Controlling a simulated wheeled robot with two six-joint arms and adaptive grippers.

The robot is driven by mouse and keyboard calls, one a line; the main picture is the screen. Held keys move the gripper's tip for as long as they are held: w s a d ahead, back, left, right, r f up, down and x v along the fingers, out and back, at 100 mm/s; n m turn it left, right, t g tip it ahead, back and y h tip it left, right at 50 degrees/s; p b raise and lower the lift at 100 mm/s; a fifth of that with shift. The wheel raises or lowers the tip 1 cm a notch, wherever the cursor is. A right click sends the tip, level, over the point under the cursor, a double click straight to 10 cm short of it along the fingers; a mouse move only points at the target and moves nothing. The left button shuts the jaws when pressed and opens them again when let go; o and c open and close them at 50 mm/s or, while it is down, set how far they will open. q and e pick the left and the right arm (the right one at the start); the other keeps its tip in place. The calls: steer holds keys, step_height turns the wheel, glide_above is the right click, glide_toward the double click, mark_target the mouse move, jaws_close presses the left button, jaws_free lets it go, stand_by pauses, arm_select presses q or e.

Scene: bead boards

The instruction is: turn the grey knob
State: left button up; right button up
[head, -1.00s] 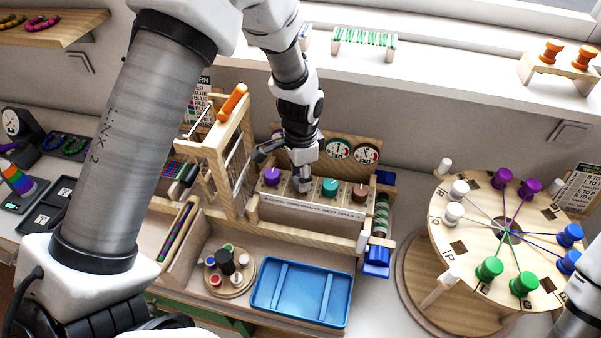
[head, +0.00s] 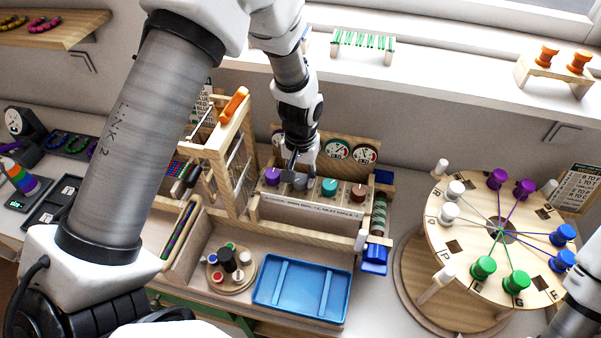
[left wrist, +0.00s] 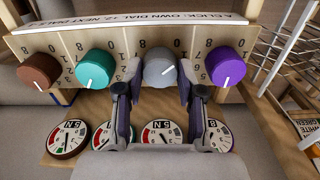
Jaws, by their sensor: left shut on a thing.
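The grey knob (left wrist: 160,73) sits on the wooden panel between the teal knob (left wrist: 95,70) and the purple knob (left wrist: 227,67). Its white pointer line slants to the upper right in the left wrist view. My left gripper (left wrist: 158,80) is shut on the grey knob, one finger on each side. In the head view my left gripper (head: 300,172) reaches down onto the panel, and the grey knob (head: 300,184) is partly hidden by it. The brown knob (left wrist: 39,71) is at the far left in the left wrist view.
Round dials (left wrist: 162,135) stand behind the knobs. A wooden frame with an orange handle (head: 235,104) rises close to the left of my gripper. A blue tray (head: 260,290) lies in front, and a round pegged board (head: 465,215) stands to the right.

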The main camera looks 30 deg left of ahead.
mark_target(301, 178)
arm_select(q)
steer(key=shift+s+f+n, duration=0.1)
steer(key=shift+s+n, duration=0.05)
steer(key=shift+n, duration=0.65)
steer(key=o, duration=1.1)
steer(key=shift+o, duration=0.2)
steer(key=shift+w, duration=0.2)
steer(key=shift+r, duration=0.45)
step_height(301, 178, up, 11)
